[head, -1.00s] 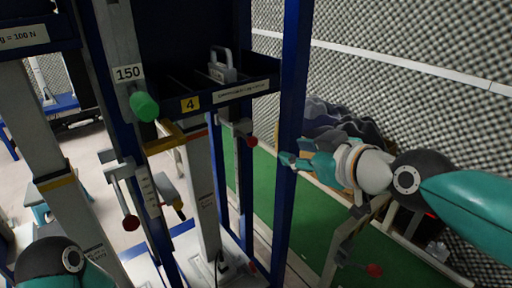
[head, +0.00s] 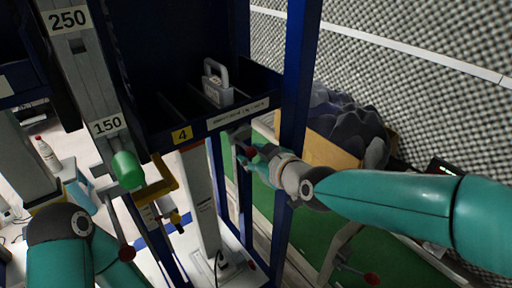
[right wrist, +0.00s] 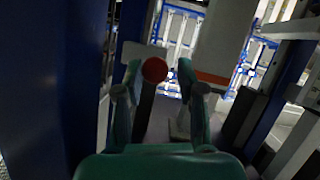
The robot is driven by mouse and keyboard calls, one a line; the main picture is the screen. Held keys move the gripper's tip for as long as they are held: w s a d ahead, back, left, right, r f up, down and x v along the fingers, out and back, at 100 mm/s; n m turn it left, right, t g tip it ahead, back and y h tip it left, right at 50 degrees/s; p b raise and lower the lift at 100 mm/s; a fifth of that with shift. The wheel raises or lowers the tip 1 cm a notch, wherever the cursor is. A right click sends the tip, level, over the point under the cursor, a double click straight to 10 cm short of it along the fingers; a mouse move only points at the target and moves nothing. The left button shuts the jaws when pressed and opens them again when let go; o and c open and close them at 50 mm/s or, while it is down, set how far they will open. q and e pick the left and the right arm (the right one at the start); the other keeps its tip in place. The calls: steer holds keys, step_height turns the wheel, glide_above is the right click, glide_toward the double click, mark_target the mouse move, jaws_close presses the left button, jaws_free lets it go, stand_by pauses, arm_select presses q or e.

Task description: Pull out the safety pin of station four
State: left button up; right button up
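Station four is marked by a yellow "4" label (head: 182,134) on the front of a dark blue shelf. A red ball knob (head: 250,153), seemingly the safety pin's handle, is on the right side of this station, partly hidden by my right gripper (head: 251,158). In the right wrist view the red knob (right wrist: 154,70) shows between the two spread fingers of the right gripper (right wrist: 158,92). The fingers are apart and I see no contact with the knob. The pin's shaft is not clear.
A blue upright post (head: 292,110) stands close beside my right wrist. A grey padlock-shaped weight (head: 217,84) sits on the shelf. A green handle (head: 127,170) and another red knob (head: 127,252) are to the left. A box of dark lumps (head: 345,132) stands behind.

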steer(key=shift+w+d, duration=0.1)
steer(key=shift+d, duration=0.05)
steer(key=shift+c, duration=0.3)
jaws_close()
steer(key=shift+d, duration=0.1)
steer(key=shift+d+f, duration=0.1)
steer(key=s+d+b, duration=0.4)
steer(key=s+d, duration=0.1)
steer(key=s, duration=0.2)
